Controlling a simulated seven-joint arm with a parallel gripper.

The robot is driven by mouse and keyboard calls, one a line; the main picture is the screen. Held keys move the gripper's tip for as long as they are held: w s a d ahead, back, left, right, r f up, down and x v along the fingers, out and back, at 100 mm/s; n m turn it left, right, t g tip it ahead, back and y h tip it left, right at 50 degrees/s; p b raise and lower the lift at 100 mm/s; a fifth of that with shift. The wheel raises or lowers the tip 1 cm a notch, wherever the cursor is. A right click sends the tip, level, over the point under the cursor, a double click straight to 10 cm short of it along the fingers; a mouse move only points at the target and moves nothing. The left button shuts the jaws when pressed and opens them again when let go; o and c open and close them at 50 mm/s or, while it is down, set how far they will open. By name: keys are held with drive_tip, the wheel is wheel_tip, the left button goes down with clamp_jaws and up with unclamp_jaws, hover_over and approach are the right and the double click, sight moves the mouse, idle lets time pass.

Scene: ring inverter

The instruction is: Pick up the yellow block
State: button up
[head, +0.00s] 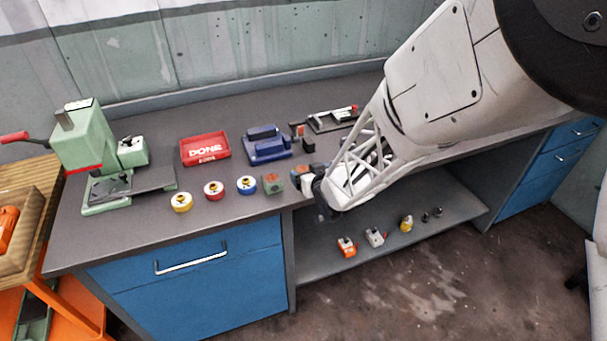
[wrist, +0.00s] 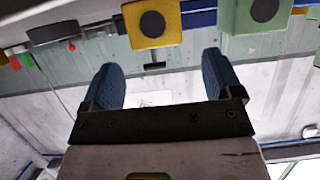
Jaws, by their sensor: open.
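A yellow block (wrist: 168,37) with a dark round spot shows at the top of the wrist view, beyond the fingertips and roughly between them. My gripper (wrist: 160,62) is open, its two blue fingers apart with nothing between them. In the head view my gripper (head: 325,206) is at the front edge of the counter, small and partly hidden by my arm. A small yellow piece (head: 406,223) stands on the low shelf there, right of my gripper and apart from it. I cannot tell whether it is the block in the wrist view.
A green block (wrist: 258,20) is at the wrist view's top right. On the low shelf (head: 340,268) stand an orange piece (head: 347,247) and a grey one (head: 375,237). The counter holds coloured rings, a red tray (head: 205,159), a blue fixture (head: 268,155) and a green press (head: 85,140).

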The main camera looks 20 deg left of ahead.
sight(303, 169)
drive_tip(key=shift+x, duration=2.35)
drive_tip(key=shift+f, duration=0.1)
drive_tip(key=shift+c, duration=0.3)
drive_tip(key=c, duration=1.2)
